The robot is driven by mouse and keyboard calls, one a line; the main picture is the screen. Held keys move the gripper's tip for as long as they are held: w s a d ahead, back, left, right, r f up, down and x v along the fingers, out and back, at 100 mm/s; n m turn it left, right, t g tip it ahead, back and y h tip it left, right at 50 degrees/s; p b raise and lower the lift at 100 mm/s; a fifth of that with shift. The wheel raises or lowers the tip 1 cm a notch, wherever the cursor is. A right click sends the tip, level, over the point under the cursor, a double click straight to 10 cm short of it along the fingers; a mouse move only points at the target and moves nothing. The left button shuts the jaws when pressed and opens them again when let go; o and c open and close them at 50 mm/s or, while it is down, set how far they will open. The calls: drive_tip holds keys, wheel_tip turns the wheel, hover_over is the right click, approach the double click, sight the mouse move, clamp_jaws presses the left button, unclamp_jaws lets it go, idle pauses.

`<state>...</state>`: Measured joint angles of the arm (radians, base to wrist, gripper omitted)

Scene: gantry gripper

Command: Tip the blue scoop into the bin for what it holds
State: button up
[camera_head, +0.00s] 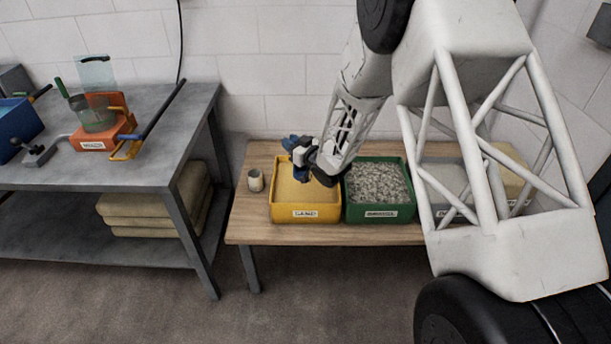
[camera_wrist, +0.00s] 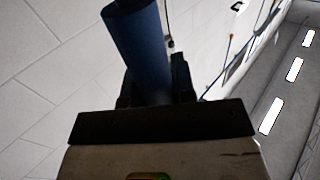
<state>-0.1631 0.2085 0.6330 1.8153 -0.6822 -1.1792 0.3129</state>
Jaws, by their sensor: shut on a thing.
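My gripper (camera_head: 303,160) is over the yellow bin (camera_head: 306,213) on the wooden table, shut on the blue scoop (camera_head: 291,143). In the wrist view the scoop's blue cylindrical part (camera_wrist: 137,42) stands up between the dark fingers (camera_wrist: 157,93). The scoop's bowl and what it holds cannot be made out. The yellow bin holds tan, grainy material. Beside it on the right, a green bin (camera_head: 379,213) holds grey, gravel-like pieces. The labels on both bins are too small to read surely.
A small pale cup (camera_head: 256,181) stands left of the yellow bin. More bins stand to the right, partly hidden behind my arm. A grey metal bench (camera_head: 150,165) at left carries an orange holder (camera_head: 103,130) with tools. The wall is close behind.

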drive_tip(key=shift+s, duration=0.1)
idle(0.5)
drive_tip(key=shift+r, duration=2.45)
